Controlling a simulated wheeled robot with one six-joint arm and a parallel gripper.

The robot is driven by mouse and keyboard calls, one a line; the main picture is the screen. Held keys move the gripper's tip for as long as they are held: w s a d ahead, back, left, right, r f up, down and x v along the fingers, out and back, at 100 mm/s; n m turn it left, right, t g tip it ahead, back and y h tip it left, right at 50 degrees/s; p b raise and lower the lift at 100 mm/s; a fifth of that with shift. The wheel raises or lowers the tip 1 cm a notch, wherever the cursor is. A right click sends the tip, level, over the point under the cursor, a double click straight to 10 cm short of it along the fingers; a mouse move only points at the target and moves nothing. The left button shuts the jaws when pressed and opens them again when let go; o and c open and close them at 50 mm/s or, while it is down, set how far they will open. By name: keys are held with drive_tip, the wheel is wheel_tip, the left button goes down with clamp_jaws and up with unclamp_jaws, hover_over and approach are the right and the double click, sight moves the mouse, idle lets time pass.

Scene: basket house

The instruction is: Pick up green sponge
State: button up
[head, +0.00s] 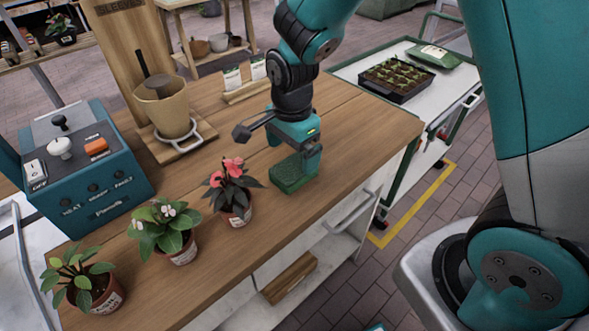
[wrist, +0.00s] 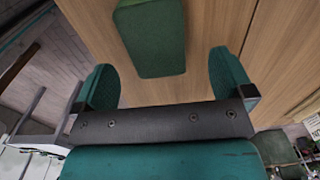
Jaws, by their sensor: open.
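The green sponge (head: 291,174) is a dark green block lying on the wooden table, right of the pink-flowered plant. In the wrist view the sponge (wrist: 150,38) lies ahead of the fingers, between their lines and nearer the left one. Its far end is cut off by the frame's top edge. My gripper (head: 296,151) is over the table at the sponge, its fingers spread apart. In the wrist view my gripper (wrist: 163,82) is open and empty, with bare wood between the fingertips. I cannot tell the exact height gap to the sponge.
A potted plant with pink flowers (head: 232,187) stands close left of the sponge. Other potted plants, a teal control box (head: 85,165) and a tan pot on a stand (head: 163,108) are farther left. The table's front edge is near the sponge on the right.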

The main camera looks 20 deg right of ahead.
sight(294, 167)
drive_tip(key=f, duration=0.5)
drive_tip(key=shift+s+p, duration=0.25)
drive_tip(key=shift+p, duration=0.15)
drive_tip(key=c, duration=1.1)
drive_tip(key=shift+o, duration=0.2)
drive_tip(key=shift+r, duration=0.15)
wheel_tip(294, 167, up, 20)
drive_tip(key=shift+b, duration=0.35)
